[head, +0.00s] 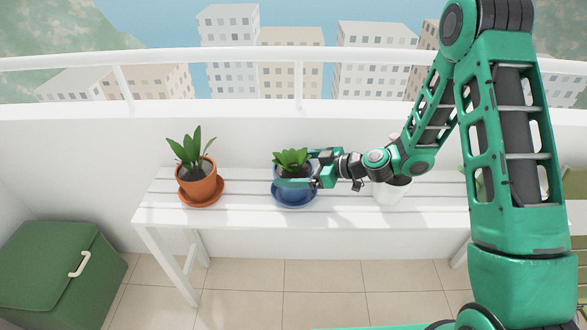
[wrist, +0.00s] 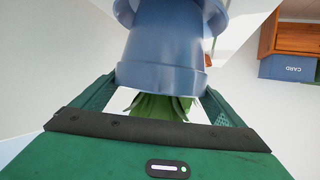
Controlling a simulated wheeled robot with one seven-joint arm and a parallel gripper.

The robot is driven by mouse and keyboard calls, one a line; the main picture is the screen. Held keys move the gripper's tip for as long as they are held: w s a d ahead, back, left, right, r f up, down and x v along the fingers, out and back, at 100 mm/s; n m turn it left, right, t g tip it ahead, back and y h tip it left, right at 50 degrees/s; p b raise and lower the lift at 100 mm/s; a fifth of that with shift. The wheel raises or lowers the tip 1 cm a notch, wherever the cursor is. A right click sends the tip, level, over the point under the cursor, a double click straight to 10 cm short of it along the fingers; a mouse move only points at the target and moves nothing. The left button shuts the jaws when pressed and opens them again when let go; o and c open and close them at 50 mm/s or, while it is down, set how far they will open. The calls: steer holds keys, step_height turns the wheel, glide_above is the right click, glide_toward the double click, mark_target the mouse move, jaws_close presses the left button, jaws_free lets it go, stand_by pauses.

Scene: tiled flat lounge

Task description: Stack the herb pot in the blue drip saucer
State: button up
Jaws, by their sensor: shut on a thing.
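The herb pot (head: 293,193) is blue with green leaves and stands upright over the blue drip saucer (head: 292,204) on the white slatted bench. In the wrist view the herb pot (wrist: 165,55) is upside down in the picture, its rim towards my gripper. The saucer (wrist: 214,16) shows behind its base. The base looks inside the saucer's rim, but I cannot tell whether it rests on the bottom. My gripper (head: 297,182) reaches in from the right and is shut on the herb pot, a finger on each side near the rim.
A terracotta pot (head: 196,184) with a leafy plant stands in its own saucer on the left of the bench (head: 240,213). A white pot (head: 391,192) stands to the right, under my arm. A green lidded box (head: 55,270) is on the floor at left. A railing runs behind.

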steer(key=shift+f, duration=0.15)
steer(key=o, duration=1.8)
steer(key=shift+f, duration=0.1)
steer(key=shift+r, duration=0.2)
steer(key=shift+s+d+r, duration=0.1)
steer(key=shift+d+r, duration=0.1)
steer(key=v, duration=1.1)
steer(key=shift+s+d, duration=0.15)
steer(key=shift+d, duration=0.1)
